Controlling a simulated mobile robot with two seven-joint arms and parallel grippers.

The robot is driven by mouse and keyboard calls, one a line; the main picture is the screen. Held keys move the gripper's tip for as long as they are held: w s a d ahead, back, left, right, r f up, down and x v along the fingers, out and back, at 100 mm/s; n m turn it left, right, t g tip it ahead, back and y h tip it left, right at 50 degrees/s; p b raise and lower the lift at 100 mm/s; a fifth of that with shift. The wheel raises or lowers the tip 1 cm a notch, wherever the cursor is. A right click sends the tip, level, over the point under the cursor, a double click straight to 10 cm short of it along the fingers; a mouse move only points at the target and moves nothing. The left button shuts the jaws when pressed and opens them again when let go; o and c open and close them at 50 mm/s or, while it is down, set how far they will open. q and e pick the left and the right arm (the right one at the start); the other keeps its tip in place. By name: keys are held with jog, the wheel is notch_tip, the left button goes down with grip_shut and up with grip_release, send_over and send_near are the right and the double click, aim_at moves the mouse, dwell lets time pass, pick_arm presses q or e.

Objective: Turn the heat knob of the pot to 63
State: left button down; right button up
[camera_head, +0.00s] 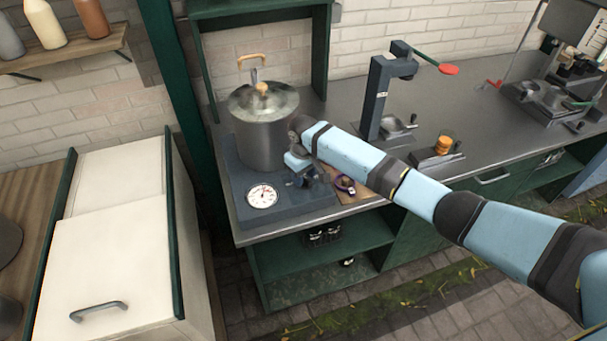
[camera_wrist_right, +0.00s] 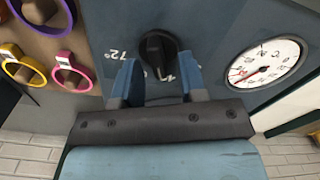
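The metal pot (camera_head: 262,130) with its lid stands on a dark blue-grey heater base (camera_head: 285,208) at the counter's left end. A black heat knob (camera_wrist_right: 158,50) sits on the panel, with a "72°" mark to its left; other marks are partly hidden. A white round dial with a needle (camera_wrist_right: 265,62) is to its right and also shows in the head view (camera_head: 262,197). My right gripper (camera_wrist_right: 158,66) is open, its blue fingers on either side of the knob's near part; contact cannot be told. It hides the knob in the head view (camera_head: 300,172).
Purple (camera_wrist_right: 45,12), pink (camera_wrist_right: 72,72) and yellow (camera_wrist_right: 22,70) rings are left of the panel in the wrist view. A press-like stand with a red-tipped lever (camera_head: 380,95) is right of the pot. A white cabinet (camera_head: 115,240) stands at left.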

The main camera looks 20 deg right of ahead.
notch_tip(320, 180, up, 14)
jog(key=b, duration=0.1)
jog(key=shift+f, duration=0.2)
dwell(0.4)
